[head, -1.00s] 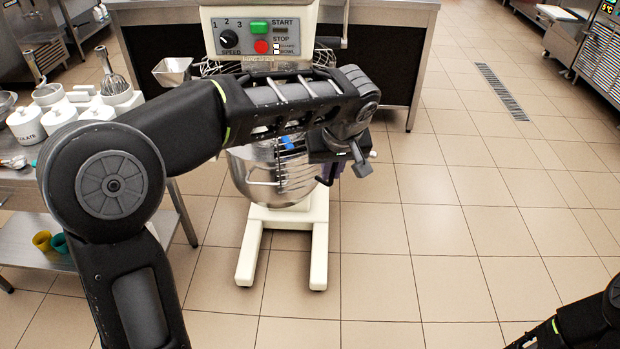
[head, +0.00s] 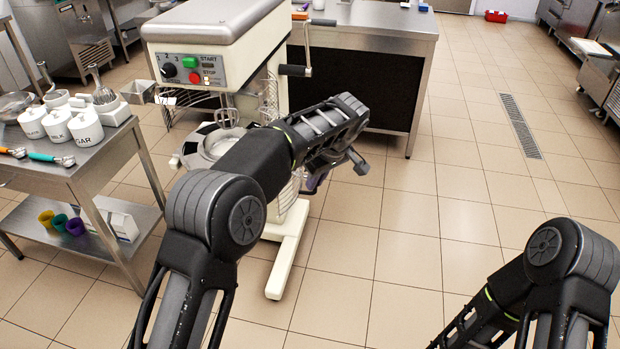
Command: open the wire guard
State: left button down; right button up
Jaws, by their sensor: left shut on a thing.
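The mixer (head: 215,40) is a cream machine with a silver top. Thin wires of its wire guard (head: 269,97) show on the right below the head, and more wires show on the left. My left arm crosses in front of the bowl area and hides much of the guard. My left gripper (head: 322,172) is low at the mixer's right side, shut, with a purple part beside it. It is at the guard's right side; its grip is mostly hidden behind my wrist. My right arm shows at the lower right, its gripper out of view.
A steel table (head: 85,150) with white canisters (head: 84,127) and scoops stands at left. A black lever (head: 297,70) juts from the mixer's right side. A steel counter (head: 385,22) stands behind. The tiled floor at right is clear, with a drain grate (head: 519,125).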

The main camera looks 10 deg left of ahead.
pick_arm(q)
jog(key=shift+w, duration=0.2)
jog(key=shift+a, duration=0.1)
jog(key=c, duration=1.5)
grip_release()
jog(key=v, duration=0.7)
jog(key=shift+r+b, duration=0.3)
jog(key=shift+r, duration=0.05)
jog(key=shift+s, duration=0.1)
